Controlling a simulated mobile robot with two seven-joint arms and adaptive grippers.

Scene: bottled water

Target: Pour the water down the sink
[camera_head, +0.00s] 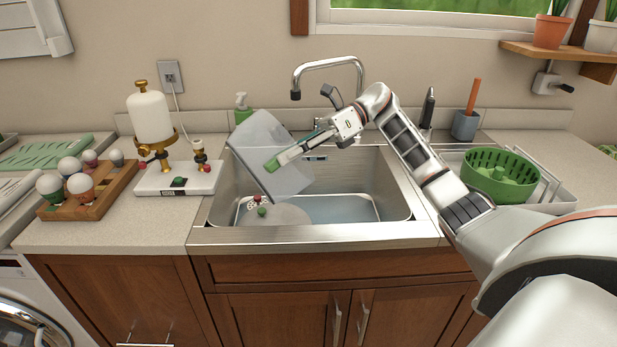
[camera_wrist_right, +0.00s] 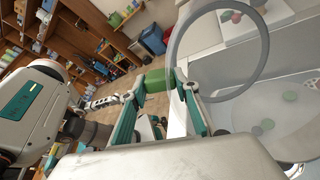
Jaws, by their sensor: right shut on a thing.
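My right gripper (camera_head: 284,158) is shut on a translucent, pale container (camera_head: 262,140) over the left part of the steel sink (camera_head: 390,170). The container is strongly tilted; its clear wall shows against the sink. In the right wrist view my right gripper (camera_wrist_right: 170,82) has its green pads close together, with the container's round grey rim (camera_wrist_right: 262,60) beside it. Pale liquid or a shiny surface shows low in the sink, with small red and green round things; which of these lie inside the container I cannot tell. The left gripper is not seen clearly.
The chrome faucet (camera_head: 328,65) arches behind the sink. A white bottle stand (camera_head: 150,122) and a wooden tray (camera_head: 105,190) of round-topped items are on the left counter. A green colander (camera_head: 497,172) stands on the right. The counter just left of the sink is bare in front.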

